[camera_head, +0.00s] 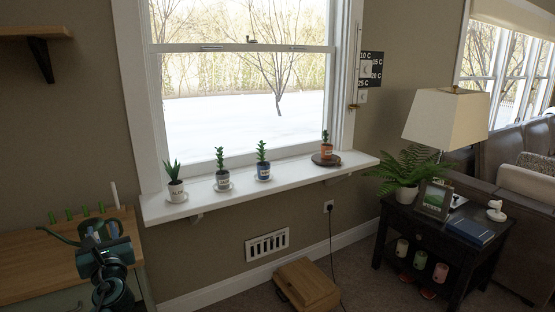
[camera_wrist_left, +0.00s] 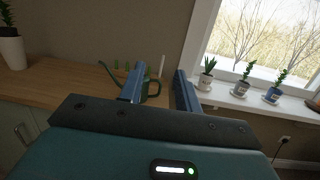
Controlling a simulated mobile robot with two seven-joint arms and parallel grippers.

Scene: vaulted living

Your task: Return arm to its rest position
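My left arm comes in at the lower left of the head view. Its gripper (camera_head: 102,228) is raised in front of the wooden cabinet top (camera_head: 30,262). In the left wrist view, the two fingers of my left gripper (camera_wrist_left: 160,72) stand apart with nothing held between them. A dark green watering can (camera_wrist_left: 152,88) stands on the cabinet top behind the fingers and is partly hidden by them. In the head view, part of the watering can (camera_head: 62,238) shows behind the gripper. My right gripper is in neither view.
A white window sill (camera_head: 290,178) bears several small potted plants, including an aloe pot (camera_head: 176,191). A dark side table (camera_head: 432,235) with a lamp (camera_head: 446,118) and fern stands right. A wooden box (camera_head: 307,284) is on the floor between. A white pot (camera_wrist_left: 12,52) stands at the cabinet's left.

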